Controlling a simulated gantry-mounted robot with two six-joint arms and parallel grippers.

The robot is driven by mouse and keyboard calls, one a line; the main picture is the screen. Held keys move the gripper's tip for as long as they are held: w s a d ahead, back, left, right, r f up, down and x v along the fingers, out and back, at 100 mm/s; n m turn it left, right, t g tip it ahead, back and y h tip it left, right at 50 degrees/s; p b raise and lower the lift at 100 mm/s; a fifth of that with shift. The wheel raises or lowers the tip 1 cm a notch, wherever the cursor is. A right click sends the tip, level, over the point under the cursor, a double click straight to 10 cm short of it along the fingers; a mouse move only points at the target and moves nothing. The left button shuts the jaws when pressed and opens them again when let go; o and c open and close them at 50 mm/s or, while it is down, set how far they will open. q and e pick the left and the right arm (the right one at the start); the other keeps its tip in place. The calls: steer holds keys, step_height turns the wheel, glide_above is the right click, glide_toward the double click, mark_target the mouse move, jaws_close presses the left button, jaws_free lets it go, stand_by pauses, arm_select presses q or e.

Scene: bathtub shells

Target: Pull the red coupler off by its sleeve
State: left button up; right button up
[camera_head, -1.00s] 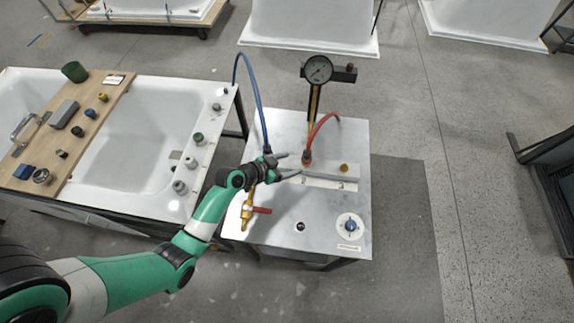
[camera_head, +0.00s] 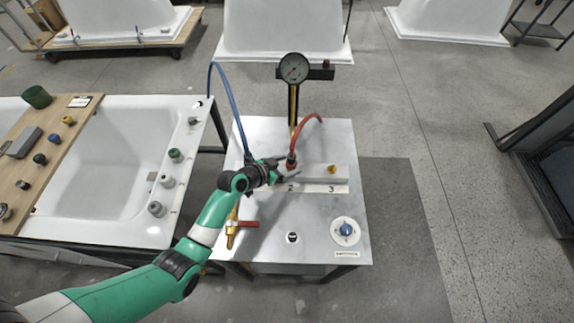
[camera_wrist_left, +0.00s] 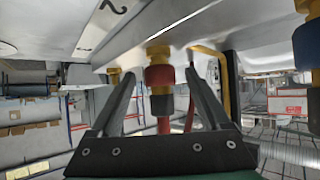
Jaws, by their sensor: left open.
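The red coupler (camera_head: 291,163) sits on the raised block of the white bench, at the end of a red hose (camera_head: 306,128). In the left wrist view the red coupler (camera_wrist_left: 159,77) has a red sleeve between a brass fitting and a dark collar. My left gripper (camera_head: 287,170) is open at the coupler. In the left wrist view its fingers (camera_wrist_left: 161,80) stand on either side of the sleeve, with gaps showing on both sides. The fingers partly hide the coupler's base in the head view. My right gripper is not in view.
A blue hose (camera_head: 229,108) runs down close behind my left gripper; a blue coupler (camera_wrist_left: 307,45) shows in the left wrist view. A pressure gauge (camera_head: 293,67) stands behind. A brass valve (camera_head: 232,232) with a red handle is at the bench's left; a blue knob (camera_head: 346,230) is front right.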

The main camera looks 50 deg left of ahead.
mark_target(291, 147)
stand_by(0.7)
arm_select(q)
jaws_close()
steer(key=shift+r, duration=0.15)
steer(key=shift+r+p, duration=2)
steer(key=shift+r, duration=0.1)
steer(key=shift+r+p, duration=2.2)
steer(key=shift+r, duration=0.3)
